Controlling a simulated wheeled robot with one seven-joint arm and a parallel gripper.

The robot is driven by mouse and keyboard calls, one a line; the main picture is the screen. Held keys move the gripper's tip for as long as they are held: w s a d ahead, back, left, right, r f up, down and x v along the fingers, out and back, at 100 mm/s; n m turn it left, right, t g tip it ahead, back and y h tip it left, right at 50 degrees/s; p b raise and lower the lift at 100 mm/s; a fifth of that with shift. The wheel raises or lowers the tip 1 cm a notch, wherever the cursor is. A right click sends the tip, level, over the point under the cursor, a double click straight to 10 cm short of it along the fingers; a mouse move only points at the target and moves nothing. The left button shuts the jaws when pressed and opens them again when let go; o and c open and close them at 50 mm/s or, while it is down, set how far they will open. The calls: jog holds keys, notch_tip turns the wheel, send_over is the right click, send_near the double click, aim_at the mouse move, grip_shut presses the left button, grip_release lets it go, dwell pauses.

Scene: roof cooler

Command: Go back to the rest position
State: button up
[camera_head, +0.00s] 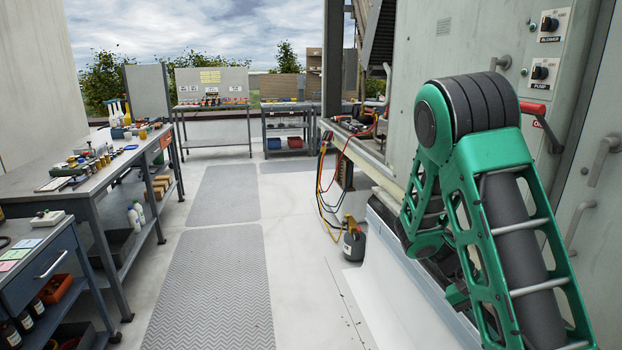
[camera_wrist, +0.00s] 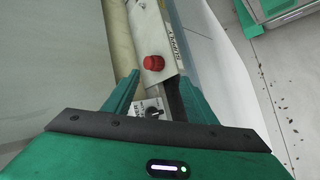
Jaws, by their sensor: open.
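My gripper (camera_wrist: 158,80) shows in the wrist view with its two green fingers spread apart and nothing held between them. Beyond the fingertips is a pale panel with a red round knob (camera_wrist: 154,62) and a label that seems to read SUPPLY. A black rotary switch (camera_wrist: 153,113) on a white plate shows between the fingers, nearer the palm. I see no contact with either. In the head view my green arm is folded up at the right in front of the grey cooler cabinet (camera_head: 420,50); the gripper end is hidden or unclear there.
A long workbench (camera_head: 90,190) with tools and bottles runs along the left, with a drawer cart (camera_head: 40,265) in front. The grey floor mats (camera_head: 215,290) in the middle are clear.

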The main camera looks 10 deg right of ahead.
jog(key=s+a+r+t+y, duration=0.3)
jog(key=s+a+r, duration=0.2)
jog(key=s, duration=0.3)
jog(key=s+a+r+t+y, duration=0.3)
jog(key=s+a+r+y, duration=0.1)
jog(key=s+a+r, duration=0.2)
jog(key=shift+s+r+t+y, duration=0.3)
jog(key=shift+s+r+t, duration=0.1)
jog(key=shift+s+r, duration=0.45)
